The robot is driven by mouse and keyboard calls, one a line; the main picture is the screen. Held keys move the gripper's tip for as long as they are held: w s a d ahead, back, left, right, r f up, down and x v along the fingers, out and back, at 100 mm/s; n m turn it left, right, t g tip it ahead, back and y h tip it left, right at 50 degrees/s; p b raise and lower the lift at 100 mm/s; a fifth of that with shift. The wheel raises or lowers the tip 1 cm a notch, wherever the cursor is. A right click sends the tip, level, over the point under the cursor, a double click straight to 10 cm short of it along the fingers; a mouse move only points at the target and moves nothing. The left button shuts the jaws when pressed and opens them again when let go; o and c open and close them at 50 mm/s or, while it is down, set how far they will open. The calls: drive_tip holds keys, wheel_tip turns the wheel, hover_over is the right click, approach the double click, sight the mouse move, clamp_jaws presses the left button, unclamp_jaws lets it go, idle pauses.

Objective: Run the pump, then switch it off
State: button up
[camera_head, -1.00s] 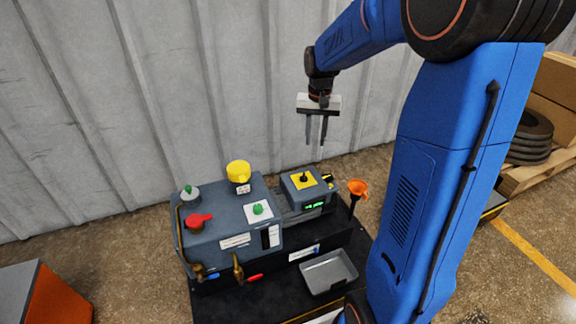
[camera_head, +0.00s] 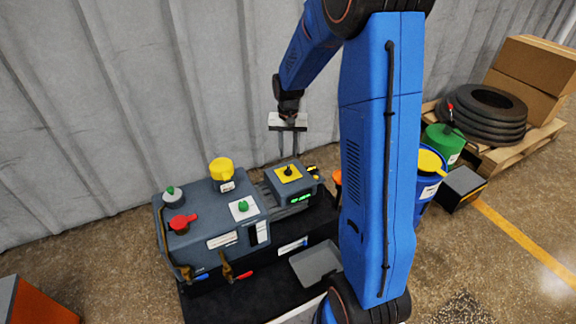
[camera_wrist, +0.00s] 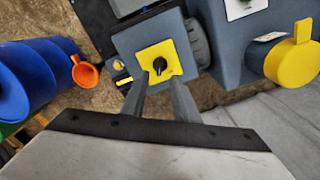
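The pump (camera_head: 202,245) is a dark grey machine on a black base. A black rotary switch knob on a yellow plate (camera_head: 288,173) sits on the box at its right end. Below it a small display shows green digits (camera_head: 301,198). My gripper (camera_head: 288,158) hangs above and behind this box, fingers pointing down. In the wrist view the knob (camera_wrist: 160,65) lies just ahead of my two fingertips (camera_wrist: 157,90), with a gap between them. The gripper is open and empty. Contact with the knob does not show.
A grey tray (camera_head: 315,263) lies in front. An orange funnel (camera_wrist: 85,73) stands beside the switch box. Tyres and boxes are at right; the corrugated wall is close behind.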

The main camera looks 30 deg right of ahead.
sight(288, 168)
wheel_tip(288, 168, down, 8)
drive_tip(key=shift+r, duration=0.25)
clamp_jaws()
